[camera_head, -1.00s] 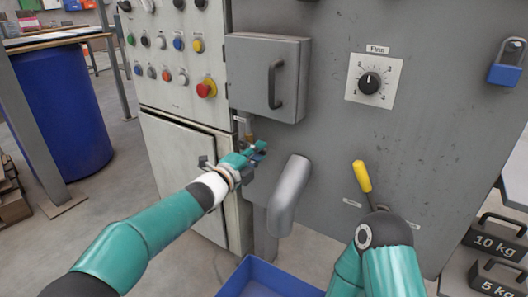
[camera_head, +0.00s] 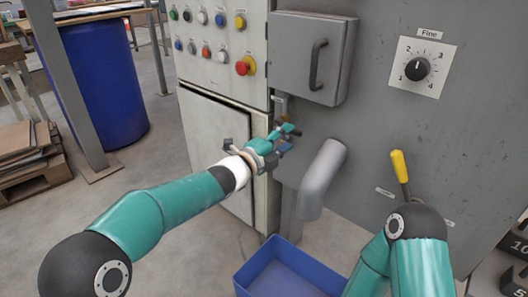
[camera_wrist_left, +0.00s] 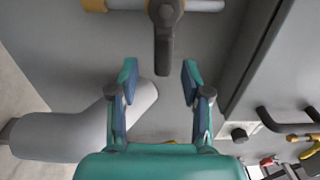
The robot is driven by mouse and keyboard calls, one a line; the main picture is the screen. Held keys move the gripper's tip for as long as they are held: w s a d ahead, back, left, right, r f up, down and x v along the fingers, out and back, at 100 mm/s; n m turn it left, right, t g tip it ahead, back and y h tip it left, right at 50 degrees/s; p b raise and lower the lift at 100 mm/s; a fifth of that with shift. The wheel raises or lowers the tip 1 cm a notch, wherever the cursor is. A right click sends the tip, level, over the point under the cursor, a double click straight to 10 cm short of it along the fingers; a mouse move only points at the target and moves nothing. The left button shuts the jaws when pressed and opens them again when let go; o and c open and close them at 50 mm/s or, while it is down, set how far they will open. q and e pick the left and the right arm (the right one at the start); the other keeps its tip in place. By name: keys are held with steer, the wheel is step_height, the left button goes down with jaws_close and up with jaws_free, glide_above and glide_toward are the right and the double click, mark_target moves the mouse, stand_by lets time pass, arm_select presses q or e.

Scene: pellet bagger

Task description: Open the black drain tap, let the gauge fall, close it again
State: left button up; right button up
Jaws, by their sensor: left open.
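The black drain tap (camera_wrist_left: 165,38) shows at the top of the left wrist view, its lever pointing down the picture, across a pale pipe with brass-coloured ends. My left gripper (camera_wrist_left: 159,70) is open. The lever's end appears between the two fingertips, with a gap on each side; I cannot tell how deep it sits between them. In the head view my left gripper (camera_head: 287,138) is against the machine front beside the cabinet edge and hides most of the tap. No gauge can be made out. My right arm shows at the lower right, but its gripper does not.
A grey bent spout (camera_head: 321,180) sticks out just right of my left gripper, above a blue bin (camera_head: 243,287). A grey box with a handle (camera_head: 312,60) is above. A yellow-handled lever (camera_head: 399,166) stands by my right arm. A blue drum (camera_head: 103,90) is at left.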

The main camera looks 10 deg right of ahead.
arm_select(q)
steer(key=v, duration=0.9)
